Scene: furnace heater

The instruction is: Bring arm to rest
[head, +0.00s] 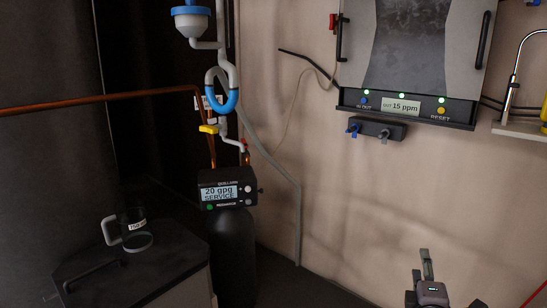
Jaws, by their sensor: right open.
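My right gripper (425,270) is in the head view at the bottom right, low in front of the beige wall. Its fingers point up, and it is open with nothing between them. It is apart from the wall unit above it and from the softener at left. My left gripper does not show in this view.
A grey wall unit (405,105) reading 15 ppm hangs at the upper right. A black softener (228,190) reading 20 gpg stands left of centre beneath pipes. A clear jug (135,235) rests on a dark cabinet (160,268) at lower left. A faucet (515,75) is far right.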

